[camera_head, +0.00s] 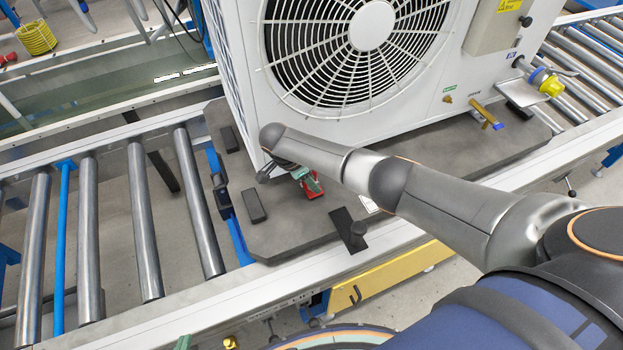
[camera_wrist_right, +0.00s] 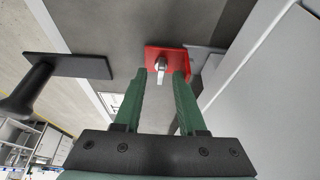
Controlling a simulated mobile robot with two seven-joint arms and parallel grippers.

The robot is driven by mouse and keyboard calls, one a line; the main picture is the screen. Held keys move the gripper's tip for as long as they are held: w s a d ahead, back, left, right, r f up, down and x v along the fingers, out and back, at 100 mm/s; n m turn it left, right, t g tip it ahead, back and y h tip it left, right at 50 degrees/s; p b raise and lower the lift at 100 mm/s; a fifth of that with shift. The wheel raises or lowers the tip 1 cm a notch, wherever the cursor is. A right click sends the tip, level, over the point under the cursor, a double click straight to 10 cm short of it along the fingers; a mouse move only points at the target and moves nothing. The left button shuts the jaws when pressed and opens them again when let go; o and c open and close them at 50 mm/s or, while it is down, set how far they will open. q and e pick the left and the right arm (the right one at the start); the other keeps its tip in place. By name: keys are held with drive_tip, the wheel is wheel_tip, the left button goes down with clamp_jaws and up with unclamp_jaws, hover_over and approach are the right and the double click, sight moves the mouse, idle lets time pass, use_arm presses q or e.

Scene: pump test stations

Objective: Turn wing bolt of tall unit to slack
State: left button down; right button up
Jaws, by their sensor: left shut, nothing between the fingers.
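The tall unit (camera_head: 235,60) is a big white housing with a round fan grille, standing on a dark grey board. A red block (camera_wrist_right: 186,62) lies at its lower corner and also shows in the head view (camera_head: 313,193). The metal wing bolt (camera_wrist_right: 160,66) sits on the red block. My right gripper (camera_wrist_right: 164,76) has green fingers, spread apart, with the wing bolt between or just beyond their tips; I see no finger touching it. In the head view my right wrist partly hides this spot. Only a green tip of my left gripper (camera_head: 183,342) shows at the bottom edge.
The dark board (camera_head: 290,240) rests on the roller conveyor (camera_head: 145,225). A black block (camera_head: 254,205) lies left of my right gripper.

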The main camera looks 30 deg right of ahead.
drive_tip(key=shift+f, duration=0.35)
clamp_jaws()
idle(0.4)
